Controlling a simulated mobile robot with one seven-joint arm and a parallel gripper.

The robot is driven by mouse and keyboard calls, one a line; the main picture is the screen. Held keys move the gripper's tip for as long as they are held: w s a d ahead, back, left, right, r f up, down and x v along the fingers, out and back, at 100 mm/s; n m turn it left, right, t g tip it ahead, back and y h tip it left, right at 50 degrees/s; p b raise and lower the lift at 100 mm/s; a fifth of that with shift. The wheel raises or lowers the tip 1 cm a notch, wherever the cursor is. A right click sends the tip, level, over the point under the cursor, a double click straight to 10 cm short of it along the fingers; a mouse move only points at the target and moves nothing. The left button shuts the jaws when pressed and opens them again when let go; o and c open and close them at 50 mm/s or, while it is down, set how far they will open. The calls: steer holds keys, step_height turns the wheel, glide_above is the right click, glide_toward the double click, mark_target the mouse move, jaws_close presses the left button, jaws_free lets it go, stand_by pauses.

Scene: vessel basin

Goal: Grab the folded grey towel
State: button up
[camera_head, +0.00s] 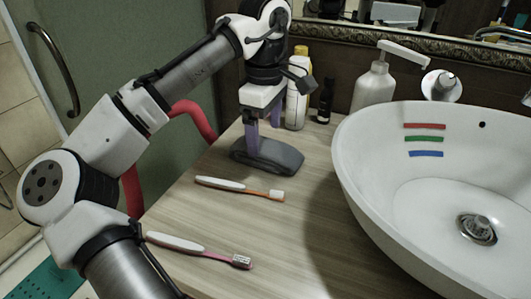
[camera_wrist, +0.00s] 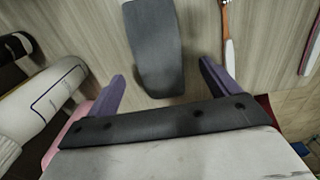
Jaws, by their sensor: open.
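The folded grey towel (camera_head: 267,156) lies on the wooden counter, left of the basin. In the wrist view the towel (camera_wrist: 154,50) shows as a dark grey strip between my two fingers. My gripper (camera_head: 262,135) points down at the towel from above, at its left part in the head view. In the wrist view the purple fingers of my gripper (camera_wrist: 162,78) are wide apart, one on each side of the towel. I cannot tell whether the fingertips touch the towel or the counter.
A yellow-capped bottle (camera_head: 297,100), a small dark bottle (camera_head: 325,101) and a soap dispenser (camera_head: 372,88) stand behind. An orange toothbrush (camera_head: 240,188) and a pink toothbrush (camera_head: 198,249) lie in front. The white basin (camera_head: 352,165) is at right.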

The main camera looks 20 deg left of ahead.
mark_target(266, 144)
step_height(266, 144, down, 5)
steer(key=shift+d+r, duration=0.1)
steer(key=shift+r, duration=0.1)
steer(key=c, duration=1.1)
steer(key=shift+o, duration=0.2)
steer(key=shift+r, duration=0.15)
step_height(266, 144, up, 20)
steer(key=p, duration=1.8)
steer(key=shift+f+p, duration=0.25)
steer(key=shift+p, duration=0.05)
